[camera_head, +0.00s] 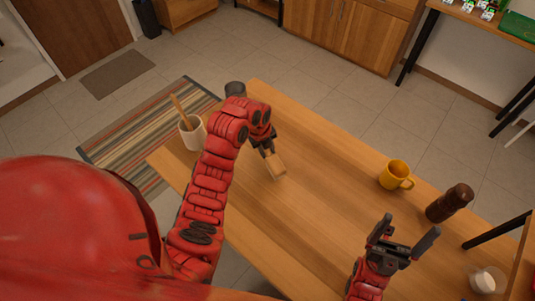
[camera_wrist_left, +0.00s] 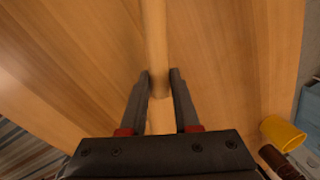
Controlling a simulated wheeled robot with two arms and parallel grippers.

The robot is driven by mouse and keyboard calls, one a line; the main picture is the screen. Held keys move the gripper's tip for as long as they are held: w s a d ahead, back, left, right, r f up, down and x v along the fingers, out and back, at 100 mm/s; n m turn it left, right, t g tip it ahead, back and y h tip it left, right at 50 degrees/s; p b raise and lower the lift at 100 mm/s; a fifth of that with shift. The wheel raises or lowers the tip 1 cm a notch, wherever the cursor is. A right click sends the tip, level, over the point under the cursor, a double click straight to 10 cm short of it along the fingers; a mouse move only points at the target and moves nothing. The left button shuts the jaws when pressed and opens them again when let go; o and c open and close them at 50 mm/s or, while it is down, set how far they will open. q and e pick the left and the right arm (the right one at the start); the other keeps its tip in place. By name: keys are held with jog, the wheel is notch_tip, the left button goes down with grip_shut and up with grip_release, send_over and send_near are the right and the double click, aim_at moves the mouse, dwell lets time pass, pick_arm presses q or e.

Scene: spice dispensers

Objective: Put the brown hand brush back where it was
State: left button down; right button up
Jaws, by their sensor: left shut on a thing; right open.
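My left gripper (camera_head: 264,150) is over the left half of the wooden table. Its jaws are shut on a light brown wooden piece, the hand brush (camera_head: 275,165), which sticks out past the fingertips. In the left wrist view the brush (camera_wrist_left: 154,40) shows as a long, light wooden handle between the two dark fingertips (camera_wrist_left: 161,80). Its bristles cannot be made out, and I cannot tell whether it touches the table. My right gripper (camera_head: 408,231) is open and empty above the table's front right part.
A dark grey round thing (camera_head: 235,88) is behind my left arm. The table's middle is clear.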

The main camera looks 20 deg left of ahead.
aim_at(268, 152)
pick_arm(q)
jog(key=shift+w+a+p, duration=0.3)
jog(key=shift+w, duration=0.65)
jog(key=shift+f+p, duration=0.4)
jog(key=shift+p, duration=0.1)
notch_tip(268, 152, down, 2)
jog(key=shift+f+p, duration=0.1)
jog(key=shift+p, duration=0.55)
jog(key=shift+f, duration=0.25)
jog(key=shift+f, duration=0.1)
jog(key=shift+f+b, duration=0.15)
jog(key=shift+b, duration=0.2)
jog(key=c, duration=0.6)
grip_release()
jog(key=shift+c, duration=0.2)
